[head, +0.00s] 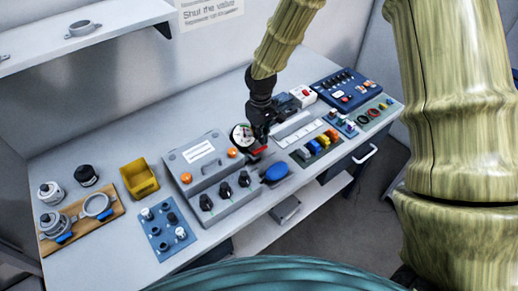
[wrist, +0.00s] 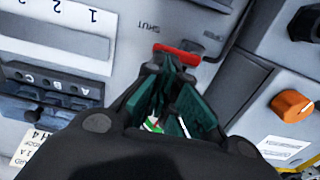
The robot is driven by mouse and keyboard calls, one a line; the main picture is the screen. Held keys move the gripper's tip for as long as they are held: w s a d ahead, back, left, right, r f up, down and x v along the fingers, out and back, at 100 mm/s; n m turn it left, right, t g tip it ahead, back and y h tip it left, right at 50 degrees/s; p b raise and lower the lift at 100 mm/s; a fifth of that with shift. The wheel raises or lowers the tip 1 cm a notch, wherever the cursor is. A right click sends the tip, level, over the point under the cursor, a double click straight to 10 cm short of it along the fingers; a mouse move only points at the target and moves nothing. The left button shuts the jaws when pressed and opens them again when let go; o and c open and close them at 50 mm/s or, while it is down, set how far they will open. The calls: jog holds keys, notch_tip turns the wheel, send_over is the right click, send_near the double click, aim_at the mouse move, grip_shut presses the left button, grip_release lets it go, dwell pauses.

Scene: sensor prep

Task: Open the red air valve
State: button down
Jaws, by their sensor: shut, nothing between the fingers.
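The red air valve handle (wrist: 178,53) is a short red bar on a grey panel. In the wrist view it lies just beyond my fingertips, close to the word SHUT printed on the panel. I cannot tell whether the fingers touch it. My gripper (wrist: 170,68) is shut, with its teal fingers together and nothing held. In the head view the red handle (head: 259,150) shows just below my gripper (head: 262,138), beside a round dial gauge (head: 240,135). The valve's body is mostly hidden by the gripper.
A grey control box (head: 196,156) with orange buttons and black knobs stands left of the gripper. A blue knob (head: 275,173) is in front. Blue and yellow connectors (head: 316,146) lie to the right. A yellow bin (head: 139,179) stands on the table further left.

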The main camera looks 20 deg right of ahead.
aim_at(260, 151)
jog(key=shift+s+f+b, duration=0.15)
jog(key=shift+f+b, duration=0.2)
jog(key=shift+f, duration=0.65)
dwell(0.6)
jog(key=shift+s+d, duration=0.1)
jog(key=shift+s, duration=0.15)
jog(key=shift+s+d, duration=0.2)
jog(key=shift+s, duration=0.1)
jog(key=shift+d+f, duration=0.1)
